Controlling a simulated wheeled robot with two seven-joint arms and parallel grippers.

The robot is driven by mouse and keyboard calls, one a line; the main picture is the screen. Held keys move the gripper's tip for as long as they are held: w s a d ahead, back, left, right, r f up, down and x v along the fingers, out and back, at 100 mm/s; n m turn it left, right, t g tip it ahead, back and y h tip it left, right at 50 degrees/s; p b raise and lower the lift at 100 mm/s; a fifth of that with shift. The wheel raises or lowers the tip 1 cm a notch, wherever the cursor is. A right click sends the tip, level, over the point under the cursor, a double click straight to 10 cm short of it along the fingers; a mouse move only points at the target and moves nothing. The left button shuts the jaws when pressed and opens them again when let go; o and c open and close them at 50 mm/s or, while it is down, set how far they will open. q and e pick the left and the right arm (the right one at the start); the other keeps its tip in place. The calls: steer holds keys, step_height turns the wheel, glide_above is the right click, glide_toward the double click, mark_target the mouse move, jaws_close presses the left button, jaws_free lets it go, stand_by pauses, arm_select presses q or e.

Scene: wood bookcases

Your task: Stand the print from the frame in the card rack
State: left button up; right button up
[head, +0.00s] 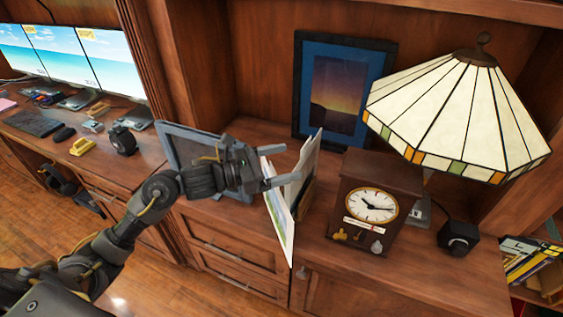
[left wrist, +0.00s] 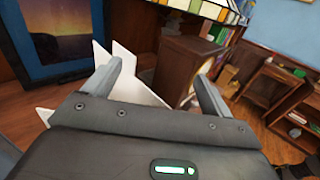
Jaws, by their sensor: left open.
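A thin print (head: 280,218) with a white border and a greenish picture stands steeply tilted at the left side of the card rack (head: 308,192), in the head view. Its lower corner reaches past the shelf's front edge. White cards (head: 305,160) stand in the rack; its slots are mostly hidden. My left gripper (head: 278,166) is open at the print's upper part, and I cannot tell whether its fingers touch it. In the left wrist view white sheets (left wrist: 138,80) show beyond the open fingers. A grey frame (head: 185,140) stands behind my left wrist. My right gripper is out of view.
A wooden clock (head: 372,205) stands close right of the rack, under a stained-glass lamp (head: 460,115). A blue-matted sunset picture (head: 338,95) leans at the back. A black cube-shaped object (head: 458,238) sits at right. Monitors and a keyboard (head: 32,123) fill the left desk.

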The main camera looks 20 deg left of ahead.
arm_select(q)
steer(key=r+b+v, duration=0.1)
steer(key=b+v, duration=0.1)
steer(key=v, duration=1)
stand_by(0.5)
